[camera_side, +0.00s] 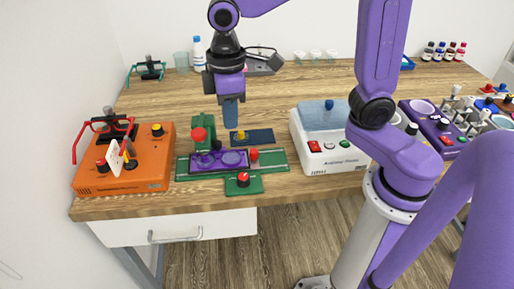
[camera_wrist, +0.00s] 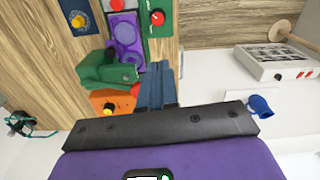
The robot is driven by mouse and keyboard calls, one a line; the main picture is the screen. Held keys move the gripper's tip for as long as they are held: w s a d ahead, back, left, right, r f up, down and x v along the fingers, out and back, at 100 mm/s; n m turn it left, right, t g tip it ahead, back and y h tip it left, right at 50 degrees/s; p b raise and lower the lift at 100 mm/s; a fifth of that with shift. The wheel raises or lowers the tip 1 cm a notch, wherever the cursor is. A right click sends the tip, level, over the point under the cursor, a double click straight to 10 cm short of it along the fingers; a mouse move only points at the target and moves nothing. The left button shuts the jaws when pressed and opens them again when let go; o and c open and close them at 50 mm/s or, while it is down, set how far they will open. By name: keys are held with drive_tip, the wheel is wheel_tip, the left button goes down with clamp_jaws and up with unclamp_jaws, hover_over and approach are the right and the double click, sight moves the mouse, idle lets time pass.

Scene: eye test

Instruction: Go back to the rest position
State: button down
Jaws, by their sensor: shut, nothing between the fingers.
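My gripper (camera_side: 231,122) hangs pointing down in the side view, its grey-blue fingers together and empty. It is above the back part of a green fixture (camera_side: 270,160) that bears a purple plate (camera_side: 207,162) with round lenses or rings. The fingers look clear of the fixture, but the exact gap is hard to tell. In the wrist view, my gripper (camera_wrist: 157,70) shows as two fingers side by side with nothing between them. The purple plate (camera_wrist: 124,35) and the green block (camera_wrist: 100,70) lie beyond the fingertips there.
An orange box (camera_side: 150,178) with red glasses stands at the left table edge. A white device (camera_side: 330,158) stands right of the fixture. A small blue plate (camera_side: 260,136) lies behind the fixture. Glasses, a bottle (camera_side: 198,55) and cups stand at the back.

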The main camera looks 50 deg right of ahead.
drive_tip(key=s+d+f+n, duration=0.1)
drive_tip(key=s+d+f, duration=0.1)
drive_tip(key=s+d, duration=0.3)
drive_tip(key=s+d+f+n, duration=0.1)
drive_tip(key=s+d, duration=0.4)
drive_tip(key=s, duration=0.8)
drive_tip(key=shift+s+f, duration=0.15)
drive_tip(key=shift+f, duration=0.25)
idle(0.5)
